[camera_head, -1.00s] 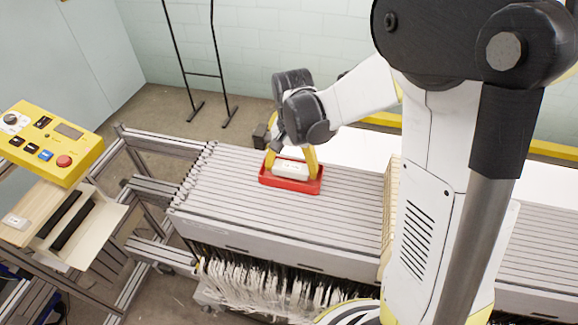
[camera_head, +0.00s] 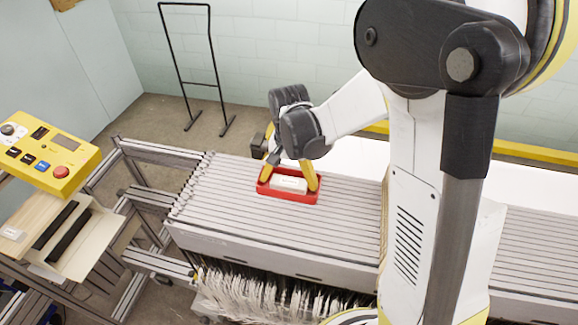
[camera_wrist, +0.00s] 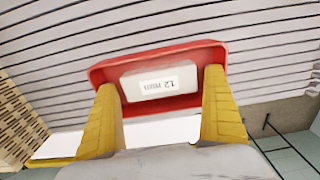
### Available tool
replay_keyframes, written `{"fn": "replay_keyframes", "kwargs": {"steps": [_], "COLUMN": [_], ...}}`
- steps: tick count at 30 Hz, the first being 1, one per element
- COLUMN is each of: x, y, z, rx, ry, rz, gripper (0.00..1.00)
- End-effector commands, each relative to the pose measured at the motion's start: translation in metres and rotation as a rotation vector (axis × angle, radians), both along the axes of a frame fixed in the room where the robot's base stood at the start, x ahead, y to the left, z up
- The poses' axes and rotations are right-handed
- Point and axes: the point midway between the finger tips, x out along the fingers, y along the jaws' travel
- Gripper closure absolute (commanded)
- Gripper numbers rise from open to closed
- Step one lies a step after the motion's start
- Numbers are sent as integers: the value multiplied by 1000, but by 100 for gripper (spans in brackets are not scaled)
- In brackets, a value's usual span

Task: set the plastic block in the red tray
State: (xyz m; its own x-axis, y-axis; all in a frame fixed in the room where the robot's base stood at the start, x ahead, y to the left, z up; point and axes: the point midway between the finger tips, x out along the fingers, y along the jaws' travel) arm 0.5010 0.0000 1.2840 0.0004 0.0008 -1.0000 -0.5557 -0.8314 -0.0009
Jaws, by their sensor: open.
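The white plastic block (camera_head: 289,185) lies inside the red tray (camera_head: 289,199) on the ribbed grey machine top. In the wrist view the block (camera_wrist: 160,86), with a "12 mm" label, sits flat within the walls of the red tray (camera_wrist: 160,54). My gripper (camera_head: 290,181) is at the tray with its yellow fingers spread. In the wrist view the fingers of my gripper (camera_wrist: 163,90) stand apart on either side of the block, with a gap to it on both sides. The near edge of the tray is partly hidden by the fingers.
A yellow control box (camera_head: 48,157) with a red button stands at the left. Below it, a wooden shelf (camera_head: 25,220) carries another small white block (camera_head: 12,234). White threads (camera_head: 265,292) hang under the machine top. The ribbed surface left of the tray is clear.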

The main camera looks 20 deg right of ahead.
Motion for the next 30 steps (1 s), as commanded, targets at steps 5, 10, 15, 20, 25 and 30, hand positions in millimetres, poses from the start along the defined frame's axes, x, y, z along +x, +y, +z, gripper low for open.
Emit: {"fn": "replay_keyframes", "kwargs": {"steps": [5, 10, 15, 20, 25, 30], "x": [-1, -1, 0, -5, -36, -82], "y": [0, 0, 0, 0, 0, 0], "z": [38, 76, 103, 117, 139, 158], "rx": [0, 0, 0, 0, -9, -50], "ry": [0, 0, 0, -16, -132, -319], "rz": [0, 0, 0, 15, 123, 303], "gripper": [0, 0, 0, 0, 0, 0]}}
